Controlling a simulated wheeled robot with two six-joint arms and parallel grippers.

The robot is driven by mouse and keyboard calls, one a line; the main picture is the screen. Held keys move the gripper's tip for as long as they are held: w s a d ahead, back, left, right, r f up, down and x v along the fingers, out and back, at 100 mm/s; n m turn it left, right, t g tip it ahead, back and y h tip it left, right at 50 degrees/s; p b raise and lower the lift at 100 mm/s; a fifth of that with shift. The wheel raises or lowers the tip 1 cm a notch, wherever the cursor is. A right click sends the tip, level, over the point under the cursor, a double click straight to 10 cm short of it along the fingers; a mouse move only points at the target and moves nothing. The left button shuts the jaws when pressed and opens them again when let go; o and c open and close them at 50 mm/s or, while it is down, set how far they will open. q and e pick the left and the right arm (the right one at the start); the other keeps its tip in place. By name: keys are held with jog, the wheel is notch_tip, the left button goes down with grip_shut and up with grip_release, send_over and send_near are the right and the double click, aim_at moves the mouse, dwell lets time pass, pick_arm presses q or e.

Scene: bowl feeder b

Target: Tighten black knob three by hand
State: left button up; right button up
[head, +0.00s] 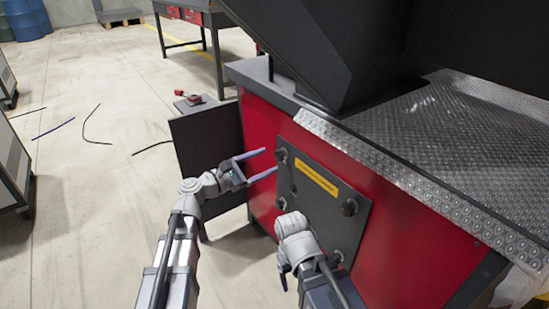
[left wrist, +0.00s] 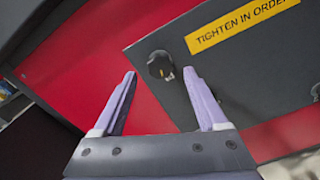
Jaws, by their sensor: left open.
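A dark panel (head: 322,200) on the red machine front carries several black knobs, and no numbers on them are readable. One knob (head: 281,155) is at its upper left, another (head: 349,208) at the right, another (head: 281,203) at the lower left and another (head: 338,256) at the lower right. My left gripper (head: 269,160) is open and empty near the upper-left knob.
A yellow label (head: 316,179) on the panel reads "TIGHTEN IN ORDER" in the left wrist view (left wrist: 240,24). A metal tread-plate top (head: 450,135) overhangs the panel. A dark box (head: 208,148) stands left of the machine. Cables (head: 90,127) lie on otherwise clear floor at left.

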aim_at(277, 156)
pick_arm(q)
jog(key=shift+x, duration=2.05)
grip_shut()
